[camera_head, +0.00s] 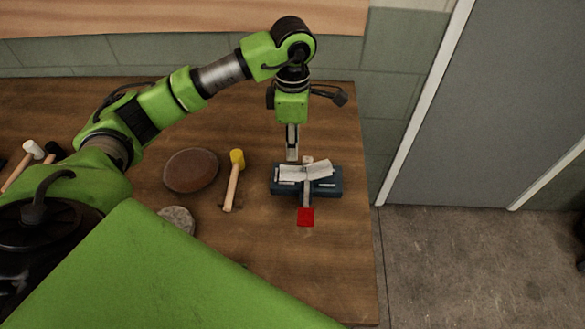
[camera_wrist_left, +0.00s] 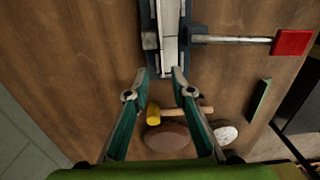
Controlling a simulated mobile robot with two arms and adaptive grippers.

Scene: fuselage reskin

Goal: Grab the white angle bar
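The white angle bar (camera_head: 318,171) lies across the top of a blue-grey vise (camera_head: 331,187) near the right side of the table. In the left wrist view the pale bar (camera_wrist_left: 169,22) runs along the vise, with its near end close to my fingertips. My left gripper (camera_head: 292,158) points down just behind the bar in the head view. In the left wrist view its teal fingers (camera_wrist_left: 163,72) are apart, with a gap between the tips. I cannot tell whether they touch the bar. My right gripper is not in view.
The vise's handle ends in a red block (camera_head: 306,217). A yellow-headed mallet (camera_head: 237,158), a brown disc (camera_head: 190,170) and a grey disc (camera_head: 178,219) lie left of it. Another mallet (camera_head: 33,150) lies far left. The wooden table (camera_head: 340,270) ends at the right; a wall stands behind.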

